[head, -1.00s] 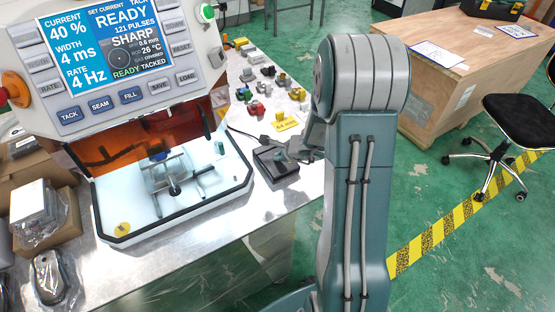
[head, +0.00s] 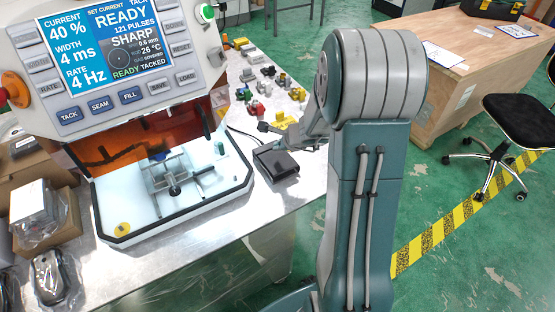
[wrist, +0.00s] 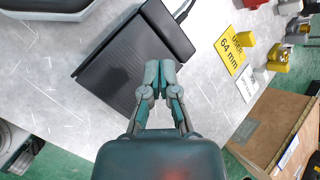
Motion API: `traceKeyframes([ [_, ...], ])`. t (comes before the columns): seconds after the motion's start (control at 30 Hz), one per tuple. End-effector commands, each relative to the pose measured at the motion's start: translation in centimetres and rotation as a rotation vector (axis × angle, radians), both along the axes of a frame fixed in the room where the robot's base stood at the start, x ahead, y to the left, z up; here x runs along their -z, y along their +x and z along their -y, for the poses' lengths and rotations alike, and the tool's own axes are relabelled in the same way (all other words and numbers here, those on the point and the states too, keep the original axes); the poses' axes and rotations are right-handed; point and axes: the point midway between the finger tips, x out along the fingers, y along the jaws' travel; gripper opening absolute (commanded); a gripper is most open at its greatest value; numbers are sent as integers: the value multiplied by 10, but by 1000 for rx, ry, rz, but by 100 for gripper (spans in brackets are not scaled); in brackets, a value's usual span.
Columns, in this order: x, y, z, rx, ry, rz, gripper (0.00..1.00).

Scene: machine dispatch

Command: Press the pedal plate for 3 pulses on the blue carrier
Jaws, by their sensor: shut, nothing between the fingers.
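The black pedal plate (head: 278,163) lies on the metal bench to the right of the machine, and it also shows in the wrist view (wrist: 118,72). My gripper (wrist: 160,66) is shut and empty, its fingertips in front of the plate's right part in the wrist view. A shadow falls on the plate; the fingertips look raised clear of it. In the lit chamber of the machine (head: 115,75), a small blue part (head: 158,154) shows behind a grey fixture (head: 172,180); I cannot tell whether it is the blue carrier. The screen (head: 118,50) reads READY, 121 pulses, SHARP, READY TACKED.
Cardboard boxes (head: 40,200) sit at left. A wooden crate (head: 440,100) and black chair (head: 520,125) stand on the floor at right.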

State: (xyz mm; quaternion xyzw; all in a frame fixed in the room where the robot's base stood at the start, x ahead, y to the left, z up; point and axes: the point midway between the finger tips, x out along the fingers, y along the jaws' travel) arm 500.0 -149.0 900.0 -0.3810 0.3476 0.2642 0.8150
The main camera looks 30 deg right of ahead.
Motion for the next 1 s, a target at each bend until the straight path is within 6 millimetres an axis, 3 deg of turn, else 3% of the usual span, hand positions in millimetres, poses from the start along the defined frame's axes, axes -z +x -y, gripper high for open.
traceKeyframes([
  [0.3,-25,3,0,-1,0,2,0],
  [1.0,-25,3,0,1,1,0,0],
])
